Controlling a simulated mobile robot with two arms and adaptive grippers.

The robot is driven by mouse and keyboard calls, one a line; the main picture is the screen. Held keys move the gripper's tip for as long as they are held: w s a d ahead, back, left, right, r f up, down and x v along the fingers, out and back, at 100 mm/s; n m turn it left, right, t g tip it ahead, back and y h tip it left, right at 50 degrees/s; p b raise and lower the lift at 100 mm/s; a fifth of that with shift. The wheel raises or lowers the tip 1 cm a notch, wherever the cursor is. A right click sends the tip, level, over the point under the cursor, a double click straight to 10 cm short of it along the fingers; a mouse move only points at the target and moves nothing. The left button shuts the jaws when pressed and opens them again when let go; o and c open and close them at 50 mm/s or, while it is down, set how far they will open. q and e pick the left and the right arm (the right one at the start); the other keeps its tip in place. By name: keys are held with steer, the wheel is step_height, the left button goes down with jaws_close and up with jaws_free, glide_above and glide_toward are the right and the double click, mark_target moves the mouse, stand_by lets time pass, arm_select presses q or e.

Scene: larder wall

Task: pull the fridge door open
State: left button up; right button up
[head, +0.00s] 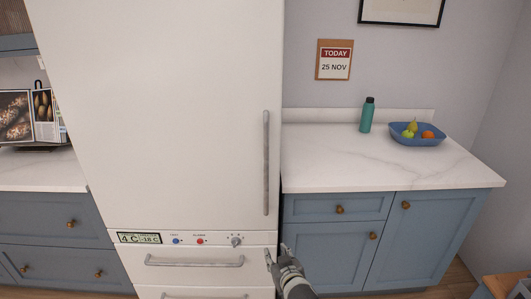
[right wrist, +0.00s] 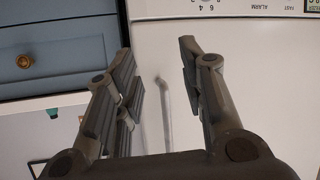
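The white fridge door (head: 165,105) is shut, with a long vertical grey bar handle (head: 265,162) along its right edge. My right gripper (head: 276,251) is below that handle, near the right edge of the fridge at about control panel height. In the right wrist view the gripper (right wrist: 156,54) is open, with nothing between its fingers. The handle (right wrist: 165,112) shows in the gap beyond the fingers, seemingly apart from them. The wrist view is turned upside down, with the panel lettering inverted. My left gripper is in neither view.
A control panel (head: 190,239) and drawers with horizontal handles (head: 195,263) lie below the door. A counter (head: 375,160) on blue cabinets adjoins at right, holding a teal bottle (head: 367,115) and a blue fruit bowl (head: 418,139). Another counter (head: 40,172) stands at left.

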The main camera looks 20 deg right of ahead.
mark_target(267, 162)
steer(key=w+r+m+t+p, duration=0.1)
steer(key=w+r+t, duration=0.1)
steer(key=r, duration=1.1)
steer(key=w+r+m+t+p, duration=0.1)
steer(key=w+r+t, duration=0.15)
steer(key=r, duration=1.05)
steer(key=shift+h, duration=0.4)
steer(key=w, duration=0.7)
steer(key=w+d, duration=0.1)
steer(key=w, duration=0.2)
steer(key=shift+w+f+p, duration=0.1)
steer(key=shift+w+p, duration=0.25)
steer(key=shift+p, duration=0.05)
steer(key=shift+c, duration=0.4)
jaws_close()
